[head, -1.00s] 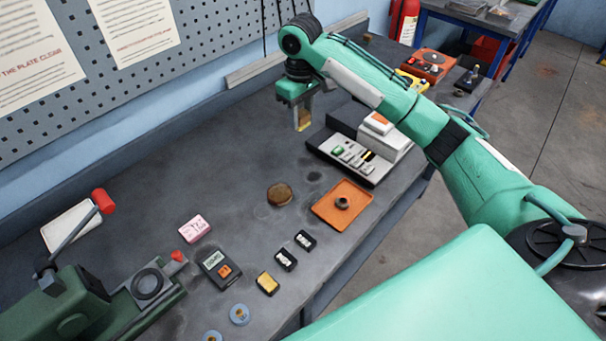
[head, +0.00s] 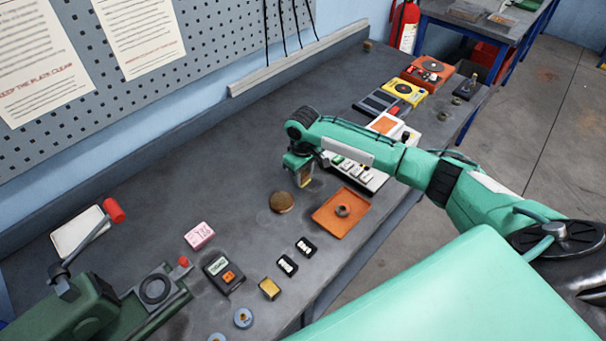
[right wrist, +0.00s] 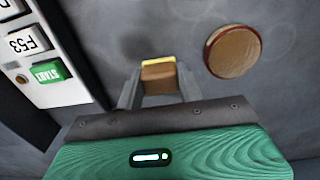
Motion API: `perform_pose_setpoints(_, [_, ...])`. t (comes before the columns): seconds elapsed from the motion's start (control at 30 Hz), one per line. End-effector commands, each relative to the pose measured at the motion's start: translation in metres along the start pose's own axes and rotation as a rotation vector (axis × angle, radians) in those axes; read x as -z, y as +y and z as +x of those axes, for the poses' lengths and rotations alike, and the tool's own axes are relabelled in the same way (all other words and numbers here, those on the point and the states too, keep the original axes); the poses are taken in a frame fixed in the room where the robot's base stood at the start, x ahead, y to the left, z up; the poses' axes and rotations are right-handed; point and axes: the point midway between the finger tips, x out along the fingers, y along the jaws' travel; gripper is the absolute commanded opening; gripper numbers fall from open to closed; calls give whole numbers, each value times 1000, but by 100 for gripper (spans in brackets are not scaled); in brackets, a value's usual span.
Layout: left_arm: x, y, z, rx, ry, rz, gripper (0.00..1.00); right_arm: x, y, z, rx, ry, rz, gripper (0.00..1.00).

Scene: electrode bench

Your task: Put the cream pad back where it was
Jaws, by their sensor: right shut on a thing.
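My right gripper (head: 305,184) is shut on a small tan block with a pale yellow edge, which I take for the cream pad (right wrist: 159,74). The pad sits between the fingertips in the right wrist view and shows as a small golden piece in the head view (head: 307,181). The gripper is over the dark bench, between a brown round disc (head: 281,202) and the button panel (head: 352,171). A dark round smudge (right wrist: 139,44) lies on the bench just past the pad. I cannot tell whether the pad touches the bench. My left gripper is out of view.
An orange tray (head: 325,220) with a dark ring (head: 342,211) lies near the front edge. A meter (head: 222,274), pink block (head: 199,235), yellow-topped block (head: 269,289) and two black blocks lie to the left. The bench behind the gripper is clear.

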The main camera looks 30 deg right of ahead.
Motion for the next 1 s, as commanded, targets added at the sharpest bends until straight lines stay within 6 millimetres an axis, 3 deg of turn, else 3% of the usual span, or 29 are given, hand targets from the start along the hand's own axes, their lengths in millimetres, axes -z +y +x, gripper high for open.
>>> perform_pose_setpoints(0.13, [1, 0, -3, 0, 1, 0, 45, 0, 0, 10, 0, 1, -1, 19])
perform_pose_setpoints(0.47, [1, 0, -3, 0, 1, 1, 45, 0, 0, 13, 0, 1, -1, 19])
perform_pose_setpoints(0.5, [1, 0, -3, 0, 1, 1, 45, 0, 0, 13, -1, 2, -1, 43])
perform_pose_setpoints(0.6, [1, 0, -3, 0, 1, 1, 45, 0, 0, 13, -1, 2, -1, 59])
perform_pose_setpoints(1.0, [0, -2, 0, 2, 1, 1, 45, 1, 0, 3, 0, 3, 0, 59])
